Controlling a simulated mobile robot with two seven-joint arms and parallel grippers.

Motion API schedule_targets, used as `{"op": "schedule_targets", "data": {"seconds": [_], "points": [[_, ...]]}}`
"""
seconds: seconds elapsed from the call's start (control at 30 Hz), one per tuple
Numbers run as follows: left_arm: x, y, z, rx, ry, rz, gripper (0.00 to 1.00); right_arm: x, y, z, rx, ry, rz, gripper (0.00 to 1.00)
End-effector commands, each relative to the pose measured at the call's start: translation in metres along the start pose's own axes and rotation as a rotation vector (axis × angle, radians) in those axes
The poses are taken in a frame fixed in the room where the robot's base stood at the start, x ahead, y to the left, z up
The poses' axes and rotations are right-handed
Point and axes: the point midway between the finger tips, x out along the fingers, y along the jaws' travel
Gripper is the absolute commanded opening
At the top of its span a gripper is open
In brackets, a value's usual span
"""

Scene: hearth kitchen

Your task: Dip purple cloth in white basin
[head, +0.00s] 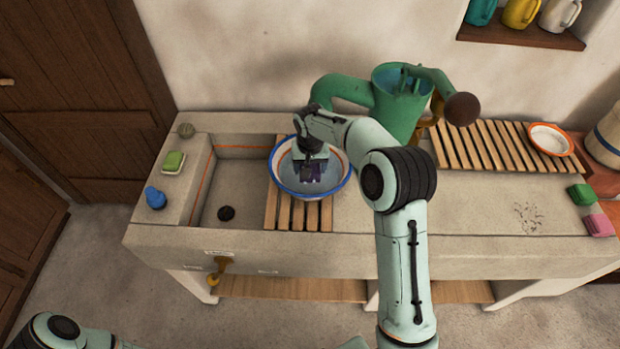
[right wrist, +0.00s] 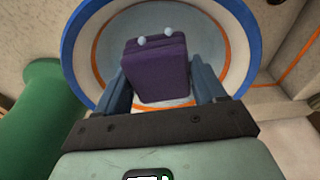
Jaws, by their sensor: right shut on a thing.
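The white basin (head: 341,186), with a blue rim and an orange band, stands on a wooden slatted rack over the sink. The purple cloth (head: 318,176) is within the basin's outline, low between the fingers of my right gripper (head: 313,166). In the right wrist view, the folded purple cloth (right wrist: 158,78) has two pale round spots at its far end. The right gripper (right wrist: 160,88) is shut on it, one finger on each side, with the basin (right wrist: 240,45) behind. I cannot tell whether the cloth touches the basin's bottom. My left gripper is out of view.
A green pump (head: 400,105) stands behind and right of the basin. The sink hollow (head: 235,190) lies left, with green soap (head: 174,161) and a blue object (head: 155,198) on its ledge. A slatted rack (head: 490,148) and small bowl (head: 549,139) are right. The front right counter is mostly clear.

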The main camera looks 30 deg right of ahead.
Motion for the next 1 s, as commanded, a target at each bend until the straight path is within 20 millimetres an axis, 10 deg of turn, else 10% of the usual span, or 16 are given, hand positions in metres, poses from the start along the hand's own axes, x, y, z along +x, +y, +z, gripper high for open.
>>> {"op": "schedule_targets", "data": {"seconds": [1.0], "points": [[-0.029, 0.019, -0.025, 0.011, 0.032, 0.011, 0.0, -0.059, 0.0, -0.009, 0.0, 0.0, 0.0, 0.4]]}}
